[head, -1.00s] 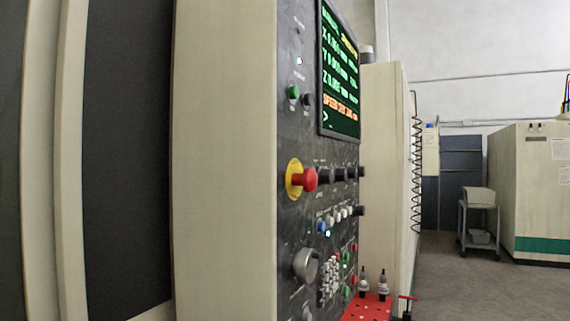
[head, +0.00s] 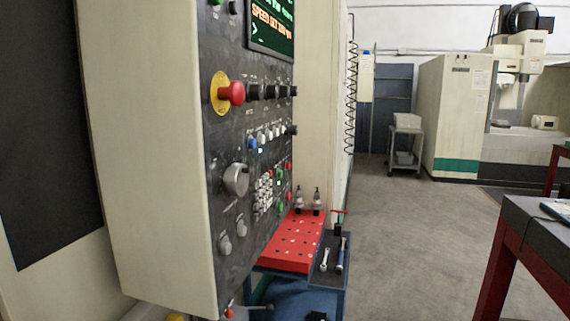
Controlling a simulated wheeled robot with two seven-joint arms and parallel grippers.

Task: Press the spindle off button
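The machine control panel (head: 222,135) stands at the left in the head view, seen at a steep angle. Its small red and green buttons (head: 281,203) sit low near the right edge, beside a white keypad (head: 263,192). The angle makes them too small to read, so I cannot tell which one is the spindle off button. A large red mushroom button (head: 236,92) on a yellow disc sits higher up. A silver dial (head: 236,179) is below it. Neither of my grippers shows in this view.
A dark-topped table (head: 540,232) with red legs is at the right. A grey trolley (head: 404,148) stands far back. Grey floor (head: 420,250) between is clear.

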